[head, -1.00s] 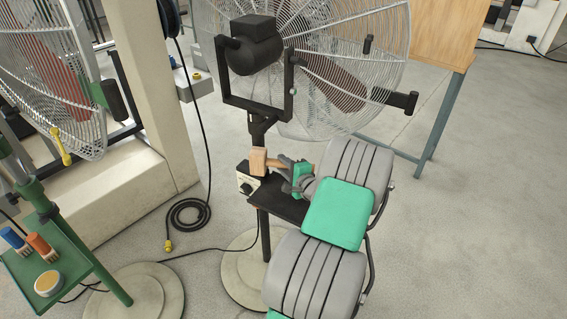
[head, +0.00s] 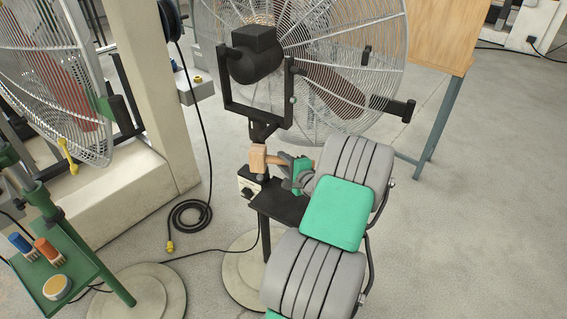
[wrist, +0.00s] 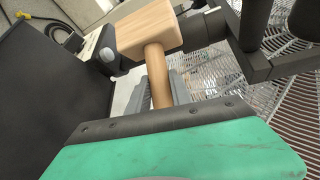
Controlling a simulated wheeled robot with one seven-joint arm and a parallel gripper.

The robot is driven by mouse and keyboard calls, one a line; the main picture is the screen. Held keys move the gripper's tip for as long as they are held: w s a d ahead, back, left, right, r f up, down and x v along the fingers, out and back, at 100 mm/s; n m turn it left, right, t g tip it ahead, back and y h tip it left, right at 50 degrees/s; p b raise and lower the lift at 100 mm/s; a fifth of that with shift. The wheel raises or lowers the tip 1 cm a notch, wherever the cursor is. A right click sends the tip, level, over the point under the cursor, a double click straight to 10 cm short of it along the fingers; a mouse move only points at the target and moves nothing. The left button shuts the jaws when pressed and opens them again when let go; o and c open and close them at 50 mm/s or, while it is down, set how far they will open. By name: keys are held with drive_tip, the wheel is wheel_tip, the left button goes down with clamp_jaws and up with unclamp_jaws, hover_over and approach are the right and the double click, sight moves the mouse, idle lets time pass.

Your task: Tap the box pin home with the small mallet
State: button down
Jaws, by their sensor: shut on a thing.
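The small mallet has a pale wooden block head (head: 258,159) and a round wooden handle (wrist: 157,72). My gripper (head: 287,165) is shut on the handle, with the head sticking out to the left in the head view. In the wrist view my grey gripper fingers (wrist: 158,92) lie on both sides of the handle, and the mallet head (wrist: 150,30) is beyond them.
A black shelf (head: 280,204) on the stand lies below my gripper. A large caged fan (head: 340,60) stands behind. Another fan (head: 55,70) and a green tray (head: 62,268) with brushes and a tin are at left. A black cable (head: 188,213) coils on the floor.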

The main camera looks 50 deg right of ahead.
drive_tip(key=shift+r, duration=0.2)
wheel_tip(320, 180, up, 6)
drive_tip(key=p, duration=0.4)
drive_tip(key=shift+r+p, duration=0.1)
drive_tip(key=shift+p, duration=0.3)
drive_tip(key=shift+d, duration=0.15)
